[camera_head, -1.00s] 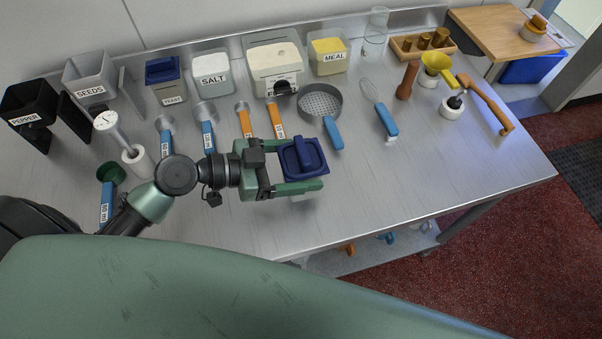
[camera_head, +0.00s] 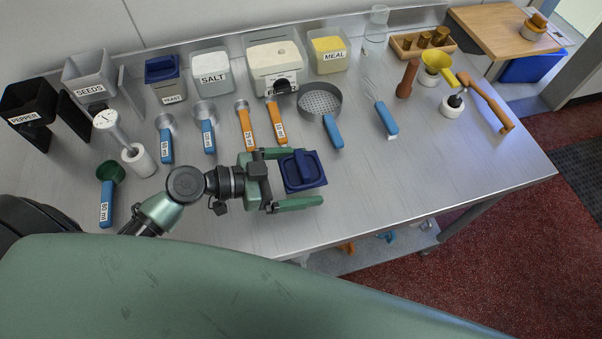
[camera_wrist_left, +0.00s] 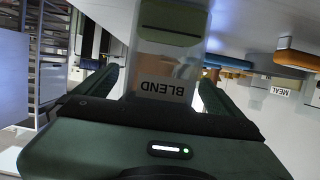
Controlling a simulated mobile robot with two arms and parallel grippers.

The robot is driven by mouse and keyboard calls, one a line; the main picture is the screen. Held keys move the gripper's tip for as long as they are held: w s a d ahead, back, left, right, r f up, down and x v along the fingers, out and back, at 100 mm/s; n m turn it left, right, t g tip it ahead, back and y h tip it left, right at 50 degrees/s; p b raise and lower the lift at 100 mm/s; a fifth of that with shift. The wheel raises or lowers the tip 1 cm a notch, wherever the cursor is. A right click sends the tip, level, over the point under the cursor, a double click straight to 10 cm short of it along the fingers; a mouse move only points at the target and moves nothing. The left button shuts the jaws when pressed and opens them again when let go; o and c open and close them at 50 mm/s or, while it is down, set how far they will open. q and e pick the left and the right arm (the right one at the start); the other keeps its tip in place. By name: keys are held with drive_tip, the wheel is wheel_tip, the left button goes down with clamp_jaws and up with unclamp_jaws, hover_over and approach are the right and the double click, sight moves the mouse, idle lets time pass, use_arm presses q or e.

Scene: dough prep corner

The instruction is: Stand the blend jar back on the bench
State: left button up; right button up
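The blend jar (camera_head: 305,171), with its dark blue lid, stands on the bare metal bench (camera_head: 400,185) near the front edge and looks upright. My left gripper (camera_head: 312,178) is open around it, one green finger on each side. A gap shows between the jar and the near finger. In the left wrist view the clear jar (camera_wrist_left: 168,50) sits between the two fingers, its BLEND label upside down in the picture. The jar's base is hidden in the head view. My right gripper is not in view.
Orange-handled scoops (camera_head: 277,127), a sieve (camera_head: 320,101) and a whisk (camera_head: 386,118) lie behind the jar. Labelled tubs, such as salt (camera_head: 212,76) and meal (camera_head: 327,56), stand along the back. The bench right of the jar is clear.

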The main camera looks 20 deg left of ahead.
use_arm(q)
drive_tip(key=shift+r, duration=0.1)
drive_tip(key=shift+r+p, duration=0.15)
drive_tip(key=shift+p, duration=0.15)
drive_tip(key=v, duration=0.1)
drive_tip(key=b+v, duration=0.2)
drive_tip(key=v, duration=0.1)
drive_tip(key=shift+s+a+f, duration=0.15)
drive_tip(key=shift+f, duration=0.2)
drive_tip(key=b+v, duration=0.2)
drive_tip(key=v, duration=0.5)
drive_tip(key=shift+s+a+r+b, duration=0.15)
drive_tip(key=shift+a+r+b, duration=0.05)
drive_tip(key=shift+r+b, duration=0.2)
drive_tip(key=shift+r, duration=0.1)
